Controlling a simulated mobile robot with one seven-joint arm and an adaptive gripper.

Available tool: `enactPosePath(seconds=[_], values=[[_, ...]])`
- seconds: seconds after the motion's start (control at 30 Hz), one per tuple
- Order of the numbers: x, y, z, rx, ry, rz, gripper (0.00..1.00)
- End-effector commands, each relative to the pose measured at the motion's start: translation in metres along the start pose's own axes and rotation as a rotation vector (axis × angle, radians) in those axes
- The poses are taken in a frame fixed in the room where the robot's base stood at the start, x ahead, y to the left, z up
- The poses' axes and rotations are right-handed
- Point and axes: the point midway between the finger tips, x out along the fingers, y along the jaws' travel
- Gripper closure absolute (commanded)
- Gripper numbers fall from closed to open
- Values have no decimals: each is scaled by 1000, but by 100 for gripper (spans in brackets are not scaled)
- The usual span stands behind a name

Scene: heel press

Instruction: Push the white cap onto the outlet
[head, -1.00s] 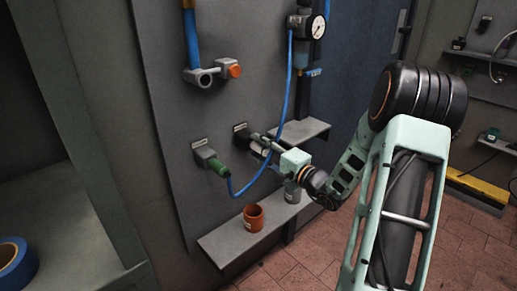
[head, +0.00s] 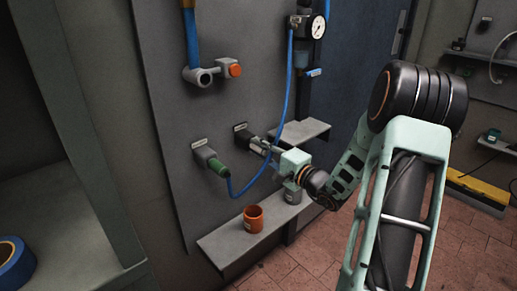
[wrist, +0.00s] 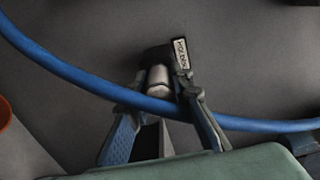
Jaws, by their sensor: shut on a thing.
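The white cap (wrist: 158,80) is a short pale cylinder in the wrist view, in line with the black outlet (wrist: 152,57), which carries a white label. My gripper (wrist: 160,92) has one finger on each side of the cap and is shut on it. In the head view my gripper (head: 267,147) is at the black outlet (head: 243,133) on the grey panel, and its fingers largely hide the cap. Whether the cap is fully seated cannot be told.
A blue hose (wrist: 65,68) crosses by my fingers and runs to a green-ended fitting (head: 218,168) on the left. An orange cup (head: 253,218) and a grey cup (head: 292,193) stand on the shelf (head: 226,243) below. A gauge (head: 318,27) is above.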

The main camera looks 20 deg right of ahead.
Motion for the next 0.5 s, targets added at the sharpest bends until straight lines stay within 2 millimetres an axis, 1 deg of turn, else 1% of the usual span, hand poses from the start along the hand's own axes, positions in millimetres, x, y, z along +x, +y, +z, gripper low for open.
enactPosePath(seconds=[0.17, 0.5], values=[[-2, 0, 0, 0, 0, 0, 100], [-15, 0, 0, 0, 0, 0, 100]])
